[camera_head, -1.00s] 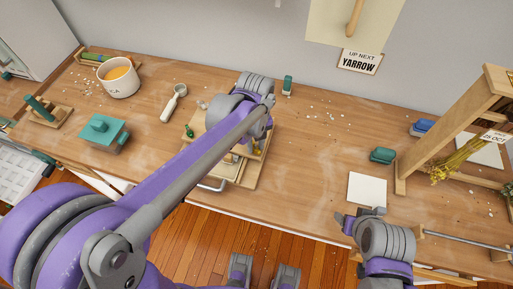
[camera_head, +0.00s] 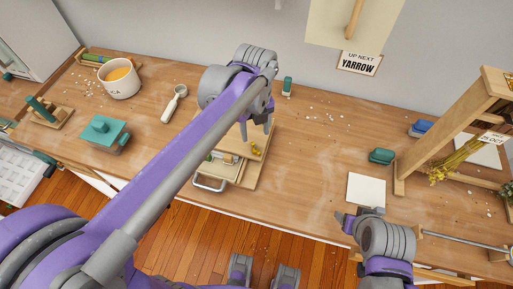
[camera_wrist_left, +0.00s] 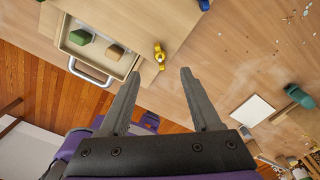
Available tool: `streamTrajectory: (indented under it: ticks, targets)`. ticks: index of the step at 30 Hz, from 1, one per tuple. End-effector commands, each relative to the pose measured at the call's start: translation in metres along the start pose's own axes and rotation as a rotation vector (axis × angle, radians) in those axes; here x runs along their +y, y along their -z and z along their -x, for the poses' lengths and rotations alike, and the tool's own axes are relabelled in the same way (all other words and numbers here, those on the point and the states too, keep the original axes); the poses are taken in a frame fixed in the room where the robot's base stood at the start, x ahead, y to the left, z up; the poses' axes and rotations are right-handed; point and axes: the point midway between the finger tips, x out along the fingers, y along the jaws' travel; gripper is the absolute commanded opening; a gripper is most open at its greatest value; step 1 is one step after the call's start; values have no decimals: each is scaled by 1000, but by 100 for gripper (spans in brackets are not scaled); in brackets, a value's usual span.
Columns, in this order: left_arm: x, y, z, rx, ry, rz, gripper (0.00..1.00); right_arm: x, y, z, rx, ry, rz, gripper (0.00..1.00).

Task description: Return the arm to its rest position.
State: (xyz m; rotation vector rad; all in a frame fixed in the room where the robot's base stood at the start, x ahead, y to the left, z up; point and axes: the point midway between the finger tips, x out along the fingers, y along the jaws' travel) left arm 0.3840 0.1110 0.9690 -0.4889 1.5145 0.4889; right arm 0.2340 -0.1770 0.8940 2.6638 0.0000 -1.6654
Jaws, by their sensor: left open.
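My left arm reaches across the head view from the lower left. My left gripper (camera_head: 256,128) hangs above the small wooden drawer unit (camera_head: 249,176), open and empty. In the left wrist view its two fingers (camera_wrist_left: 160,74) are wide apart with nothing between them. A small yellow item (camera_wrist_left: 159,53) lies on the wood beyond the fingertips, apart from them. My right gripper (camera_head: 358,217) is low at the right, near the white tile (camera_head: 366,189); its finger opening is unclear.
An open drawer (camera_wrist_left: 71,45) with a metal handle holds a green block (camera_wrist_left: 80,37) and a tan block (camera_wrist_left: 115,51). A mug (camera_head: 118,79), scoop (camera_head: 174,103) and teal press (camera_head: 105,132) stand left. A wooden frame (camera_head: 442,135) stands right. The bench centre is mostly clear.

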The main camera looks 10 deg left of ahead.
Motion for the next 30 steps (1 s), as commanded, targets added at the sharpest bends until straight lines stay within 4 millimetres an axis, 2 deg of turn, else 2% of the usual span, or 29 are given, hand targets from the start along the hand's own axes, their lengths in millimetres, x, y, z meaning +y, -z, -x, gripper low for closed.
streamTrajectory:
  ticks: [3,6,16,19,23,30]
  targets:
    - [0,0,20,0,0,0,64,0,1,2,1,0,0,64]
    - [0,0,29,0,0,0,64,0,2,2,1,0,0,64]
    - [0,0,34,0,0,4,64,0,2,2,1,0,0,64]
    - [5,2,33,-8,8,66,64,0,3,3,2,0,0,64]
    - [21,9,31,-36,47,316,64,0,5,6,4,0,0,64]
    - [64,30,15,-67,198,1053,64,0,12,14,8,0,0,64]
